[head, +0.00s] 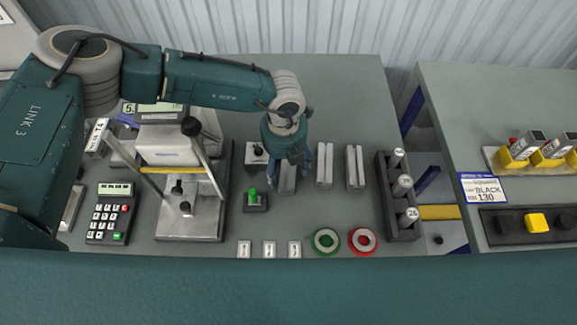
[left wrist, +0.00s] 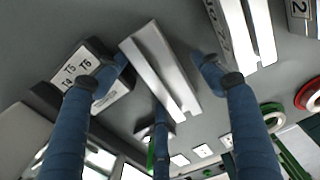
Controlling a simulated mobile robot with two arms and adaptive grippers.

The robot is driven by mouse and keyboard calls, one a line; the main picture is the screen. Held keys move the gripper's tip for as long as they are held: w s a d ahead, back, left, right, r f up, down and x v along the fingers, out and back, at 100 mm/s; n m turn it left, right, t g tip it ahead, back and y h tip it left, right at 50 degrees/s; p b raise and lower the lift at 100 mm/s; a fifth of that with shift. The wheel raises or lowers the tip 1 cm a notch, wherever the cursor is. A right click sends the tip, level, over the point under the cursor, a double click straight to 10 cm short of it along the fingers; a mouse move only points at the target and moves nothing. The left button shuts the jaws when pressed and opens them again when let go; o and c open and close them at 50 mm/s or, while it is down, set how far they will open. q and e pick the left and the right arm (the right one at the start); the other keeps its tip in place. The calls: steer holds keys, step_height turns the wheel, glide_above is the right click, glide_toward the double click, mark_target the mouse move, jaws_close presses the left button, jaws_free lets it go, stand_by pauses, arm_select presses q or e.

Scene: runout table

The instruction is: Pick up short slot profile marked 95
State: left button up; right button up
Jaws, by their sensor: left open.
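Several grey slot profiles lie in a row on the table. The nearest one (head: 287,180) is under my left gripper (head: 290,170), and two others, the middle profile (head: 324,166) and the right profile (head: 355,168), lie to its right. In the left wrist view, the profile (left wrist: 158,65) sits between the spread blue fingers, with a visible gap at each side. My left gripper is open and holds nothing. A neighbouring profile (left wrist: 243,30) shows a partly cut-off marking. I cannot read a 95 on any profile. My right gripper is not in view.
A small box (left wrist: 92,72) with T labels stands close to one finger. A green-button box (head: 256,203), a green tape roll (head: 326,241) and a red tape roll (head: 362,241) lie nearer the front edge. A black rack (head: 385,190) of cylinders stands right.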

arm_select(q)
steer(key=c, duration=1.2)
steer(key=shift+c, duration=0.9)
steer(key=shift+r, duration=0.1)
